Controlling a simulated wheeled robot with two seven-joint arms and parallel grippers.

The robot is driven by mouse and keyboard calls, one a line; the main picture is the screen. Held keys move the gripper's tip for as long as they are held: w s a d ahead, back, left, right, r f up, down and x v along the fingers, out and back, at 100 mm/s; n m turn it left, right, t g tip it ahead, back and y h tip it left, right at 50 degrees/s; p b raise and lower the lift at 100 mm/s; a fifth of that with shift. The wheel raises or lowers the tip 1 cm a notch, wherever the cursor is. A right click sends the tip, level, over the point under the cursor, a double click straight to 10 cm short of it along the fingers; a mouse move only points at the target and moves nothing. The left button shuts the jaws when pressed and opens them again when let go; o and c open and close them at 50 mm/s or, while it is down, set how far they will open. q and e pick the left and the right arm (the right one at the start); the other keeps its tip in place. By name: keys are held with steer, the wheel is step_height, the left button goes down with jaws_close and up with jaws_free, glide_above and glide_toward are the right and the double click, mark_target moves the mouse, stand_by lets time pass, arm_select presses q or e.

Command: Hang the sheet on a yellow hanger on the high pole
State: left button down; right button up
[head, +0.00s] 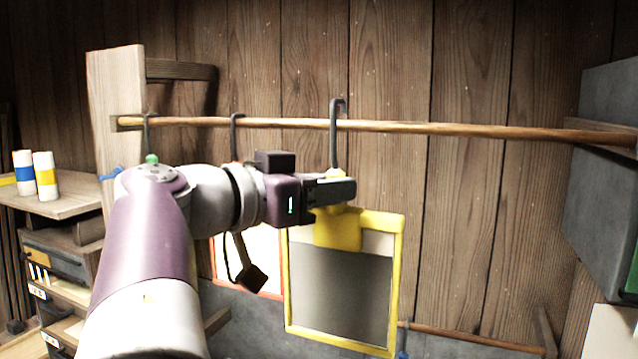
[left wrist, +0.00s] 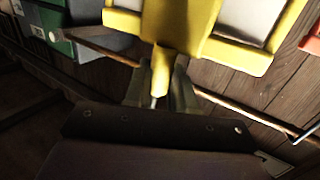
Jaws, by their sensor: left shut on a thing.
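The yellow hanger (head: 397,275) is a yellow frame around a grey sheet (head: 340,290) with a pale upper band. In the head view it hangs upright below my left gripper (head: 338,192). The gripper is shut on the hanger's yellow neck, which also shows between the fingers (left wrist: 160,88) in the left wrist view, below the yellow crosspiece (left wrist: 180,25). The hanger's dark hook (head: 334,150) crosses the high pole (head: 450,129), with its bent top a little above the pole. I cannot tell whether it touches the pole. My right gripper is not in view.
Two other dark hooks (head: 236,122) are on the pole to the left. A red-framed sheet (head: 262,245) is partly hidden behind my arm. A lower pole (head: 470,338) runs below right. A grey cabinet (head: 605,170) stands right; shelves with containers (head: 45,177) stand left. The pole right of the hook is clear.

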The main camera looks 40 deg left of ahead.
arm_select(q)
steer(key=w+a+f, duration=0.1)
steer(key=w+a, duration=0.1)
steer(key=w, duration=0.8)
steer(key=shift+w+a+f+p, duration=0.2)
steer(key=shift+w+f+p, duration=0.1)
steer(key=shift+w+p, duration=0.1)
steer(key=c, duration=0.9)
jaws_free()
steer(key=shift+o, duration=0.2)
